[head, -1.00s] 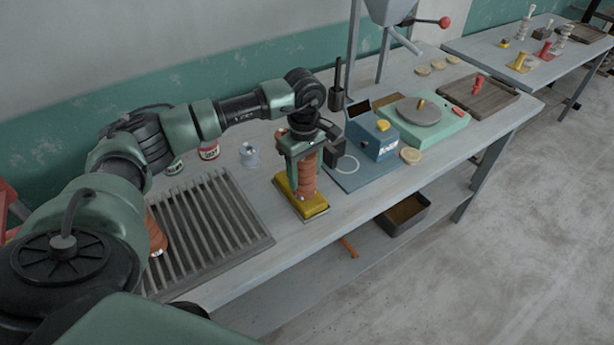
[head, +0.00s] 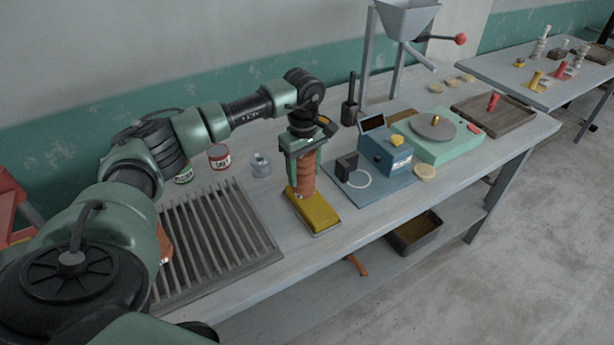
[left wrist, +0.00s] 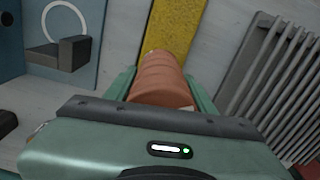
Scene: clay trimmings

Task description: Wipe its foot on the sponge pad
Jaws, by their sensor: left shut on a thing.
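My left gripper (head: 305,178) is shut on a ribbed, orange-brown clay piece (head: 306,186), held upright. The piece's lower end is at the back part of the yellow sponge pad (head: 320,216); I cannot tell whether it presses on it or hovers just above. The front part of the pad is bare. In the left wrist view the clay piece (left wrist: 162,82) sits between the fingers, with the yellow pad (left wrist: 170,30) beyond it. The foot itself is hidden. My right gripper is not in view.
A slatted rack (head: 215,235) lies left of the pad, with another orange-brown piece (head: 164,243) partly hidden by my arm. A blue device (head: 385,152) on a blue board stands close on the right. Small cans (head: 219,157) stand behind. The table's front edge is near the pad.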

